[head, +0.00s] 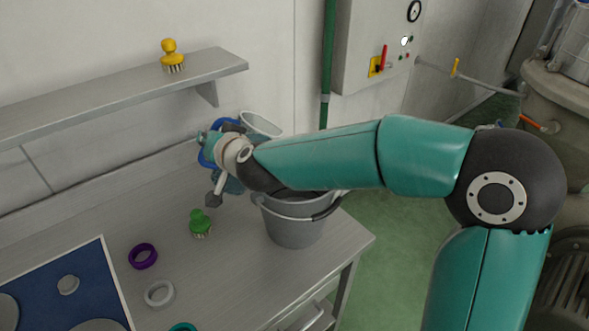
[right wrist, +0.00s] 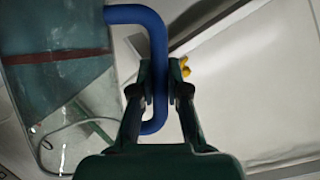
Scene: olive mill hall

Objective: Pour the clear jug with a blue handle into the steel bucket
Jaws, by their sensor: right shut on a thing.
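The clear jug with a blue handle (head: 260,123) is at the back of the steel table, partly hidden behind my right arm. Its blue handle (right wrist: 157,50) and clear, bluish wall (right wrist: 55,65) show in the right wrist view. My right gripper (right wrist: 160,80) is shut on the handle, with one finger on each side of it. The steel bucket (head: 293,232) stands upright near the table's right end, to the right of and nearer than the jug. My right forearm passes over its back rim, so its inside is mostly hidden. My left gripper is not in view.
A green brush (head: 200,224), a purple ring (head: 143,256) and a white ring (head: 160,293) lie on the table (head: 235,275) left of the bucket. A blue mat (head: 60,290) lies at front left. A wall shelf (head: 110,98) holds a yellow brush (head: 171,56).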

